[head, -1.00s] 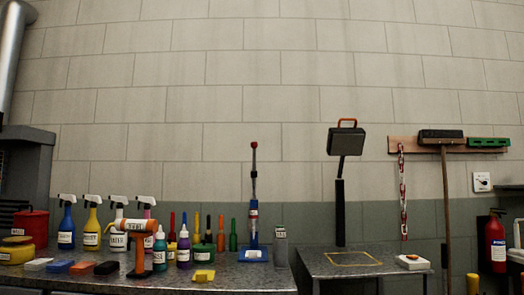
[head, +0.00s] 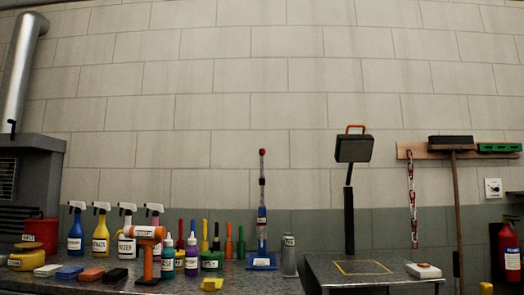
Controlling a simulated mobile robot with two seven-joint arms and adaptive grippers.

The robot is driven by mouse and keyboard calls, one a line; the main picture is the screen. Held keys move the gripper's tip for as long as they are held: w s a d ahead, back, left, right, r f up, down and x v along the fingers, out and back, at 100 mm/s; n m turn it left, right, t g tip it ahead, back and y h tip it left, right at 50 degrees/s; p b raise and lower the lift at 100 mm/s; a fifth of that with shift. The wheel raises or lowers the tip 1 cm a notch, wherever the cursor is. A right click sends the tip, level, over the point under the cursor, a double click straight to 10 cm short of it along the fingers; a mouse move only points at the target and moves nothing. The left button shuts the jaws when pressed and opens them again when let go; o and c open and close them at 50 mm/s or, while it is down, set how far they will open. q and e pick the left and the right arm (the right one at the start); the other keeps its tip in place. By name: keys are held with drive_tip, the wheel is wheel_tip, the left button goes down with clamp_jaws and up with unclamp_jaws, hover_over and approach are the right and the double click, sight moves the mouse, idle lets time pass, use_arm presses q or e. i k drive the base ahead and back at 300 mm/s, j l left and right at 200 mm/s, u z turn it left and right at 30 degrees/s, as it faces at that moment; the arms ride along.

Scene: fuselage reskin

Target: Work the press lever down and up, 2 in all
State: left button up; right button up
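On the grey bench stands a tall slim blue device (head: 262,232) with an upright dark rod topped by a red knob (head: 262,152). To its right, on a separate grey stand, a black post (head: 349,220) carries a tilted dark box-shaped head (head: 354,149) with an orange handle (head: 355,128) on top. The head is raised well above the stand. I cannot tell for sure which of these carries the press lever. Neither of my grippers shows in the head view.
Several spray bottles (head: 101,232), small bottles (head: 191,255) and an orange tool (head: 148,254) crowd the left bench. The stand's top (head: 318,268) has a yellow outlined square. A white box with a red button (head: 423,271) sits at its right. A broom (head: 454,200) hangs beyond.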

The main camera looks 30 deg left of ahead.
sight(261, 152)
drive_tip(key=j+u, duration=0.15)
drive_tip(key=u, duration=0.6)
